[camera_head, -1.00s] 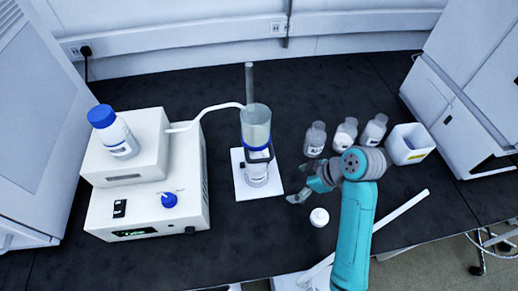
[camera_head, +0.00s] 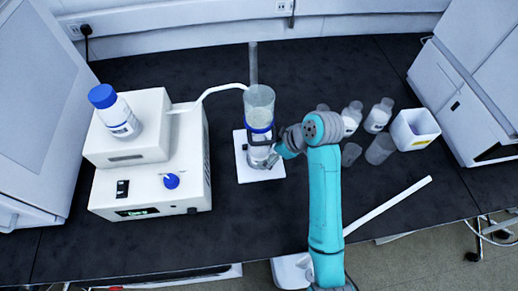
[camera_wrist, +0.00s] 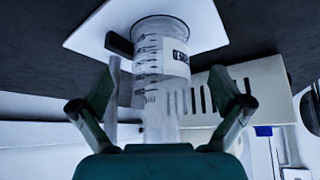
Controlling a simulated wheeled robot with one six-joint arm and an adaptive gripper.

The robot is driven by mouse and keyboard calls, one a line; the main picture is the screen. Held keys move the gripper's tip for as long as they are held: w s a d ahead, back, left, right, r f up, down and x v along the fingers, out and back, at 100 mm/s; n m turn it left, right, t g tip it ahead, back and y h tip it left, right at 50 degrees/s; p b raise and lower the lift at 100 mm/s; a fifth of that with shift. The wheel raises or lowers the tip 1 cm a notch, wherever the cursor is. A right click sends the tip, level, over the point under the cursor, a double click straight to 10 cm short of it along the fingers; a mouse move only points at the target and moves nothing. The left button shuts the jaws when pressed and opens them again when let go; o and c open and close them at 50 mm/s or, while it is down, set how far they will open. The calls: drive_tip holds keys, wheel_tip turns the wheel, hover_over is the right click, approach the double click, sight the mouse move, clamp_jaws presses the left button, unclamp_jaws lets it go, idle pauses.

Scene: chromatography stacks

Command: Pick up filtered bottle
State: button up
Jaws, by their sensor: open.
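The filtered bottle (camera_head: 259,156) stands upright on a white plate (camera_head: 244,172), under a clear filter cup (camera_head: 259,98) with a blue ring. My gripper (camera_head: 274,156) is at the bottle's right side in the head view and partly hides it. In the wrist view the bottle (camera_wrist: 158,62) is clear, with graduation marks and a white label, and its base points to the top of the picture. My gripper (camera_wrist: 160,104) is open, with one finger on each side of the bottle and visible gaps. Contact is not seen.
A white pump box (camera_head: 150,180) with a blue-capped bottle (camera_head: 116,115) on top stands left; a white tube runs to the filter cup. Right of my arm are small bottles (camera_head: 378,116), clear beakers (camera_head: 381,149) and a white container (camera_head: 414,130). A white bar (camera_head: 388,205) lies near the front.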

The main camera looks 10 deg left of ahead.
drive_tip(key=shift+w+a+f, duration=0.1)
drive_tip(key=shift+w+a, duration=0.1)
drive_tip(key=shift+a, duration=0.4)
drive_tip(key=shift+w+a+f, duration=0.1)
drive_tip(key=shift+w+a, duration=0.1)
drive_tip(key=shift+a, duration=0.4)
drive_tip(key=shift+a+f, duration=0.15)
drive_tip(key=shift+f, duration=0.2)
drive_tip(key=c, duration=1.5)
drive_tip(key=shift+w+r, duration=0.1)
drive_tip(key=shift+r, duration=0.2)
